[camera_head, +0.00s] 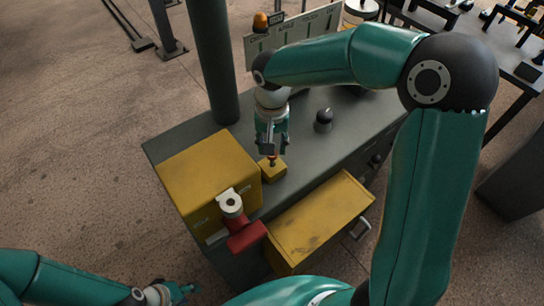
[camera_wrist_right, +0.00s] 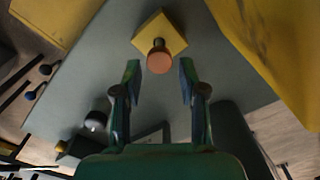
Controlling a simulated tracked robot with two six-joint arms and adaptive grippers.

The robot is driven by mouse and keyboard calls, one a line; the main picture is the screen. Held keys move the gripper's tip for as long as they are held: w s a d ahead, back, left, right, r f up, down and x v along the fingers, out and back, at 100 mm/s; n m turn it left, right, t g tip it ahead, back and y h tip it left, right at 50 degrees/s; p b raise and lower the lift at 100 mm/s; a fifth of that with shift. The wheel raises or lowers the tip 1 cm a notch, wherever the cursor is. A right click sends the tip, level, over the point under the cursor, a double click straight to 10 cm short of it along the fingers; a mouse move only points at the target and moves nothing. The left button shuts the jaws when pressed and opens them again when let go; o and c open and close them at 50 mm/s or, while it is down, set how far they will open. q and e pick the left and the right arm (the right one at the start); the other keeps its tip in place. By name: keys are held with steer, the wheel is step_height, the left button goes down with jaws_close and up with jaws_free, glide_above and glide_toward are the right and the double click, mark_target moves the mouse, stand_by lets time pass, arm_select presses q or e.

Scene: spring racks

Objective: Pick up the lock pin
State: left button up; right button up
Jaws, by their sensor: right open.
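The lock pin (camera_head: 272,158) has an orange-red round head and stands upright in a small yellow block (camera_head: 274,171) on the grey bench top. In the right wrist view, the pin's head (camera_wrist_right: 160,60) lies between and just beyond the fingertips. My right gripper (camera_head: 271,148) points down above the block; it also shows in the right wrist view (camera_wrist_right: 160,72), open with nothing between its fingers. My left gripper (camera_head: 180,292) is low at the bottom left, away from the bench; its finger opening is unclear.
A yellow box (camera_head: 207,172) stands left of the block, with a red handle (camera_head: 246,236) at its front. A dark knob (camera_head: 324,118) stands behind right. A labelled panel (camera_head: 293,32) and dark post (camera_head: 213,60) rise behind.

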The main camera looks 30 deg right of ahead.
mark_target(272, 159)
steer(key=shift+f+p, duration=0.5)
steer(key=shift+f, duration=2.6)
jaws_close()
